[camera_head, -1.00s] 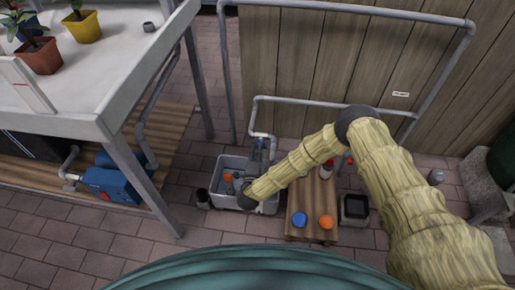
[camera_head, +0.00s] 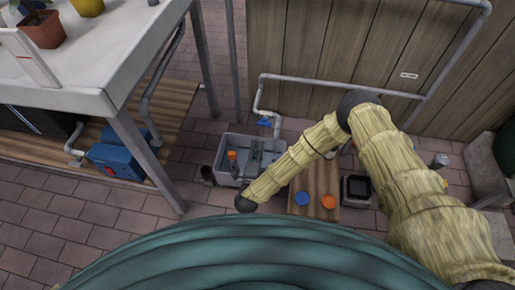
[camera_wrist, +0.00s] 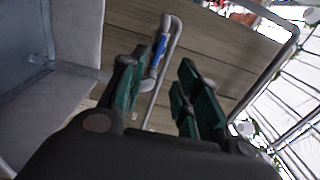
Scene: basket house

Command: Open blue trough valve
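The blue valve handle (camera_head: 265,122) sits on the grey pipe at the back edge of the grey trough (camera_head: 218,160). In the wrist view the blue handle (camera_wrist: 158,53) shows beyond my gripper (camera_wrist: 165,95), near the left finger's tip. The two green fingers are spread apart with nothing held between them. I cannot tell how far the handle is from the fingertips; they look apart. In the head view my wrist is in front of the trough, and the fingers are not clear there.
A wooden board (camera_head: 316,180) with a blue cap (camera_head: 301,199) and an orange cap (camera_head: 328,202) lies right of the trough. A white table (camera_head: 100,55) stands left, with a blue pump (camera_head: 118,170) beneath it. A plank wall (camera_head: 330,60) closes the back.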

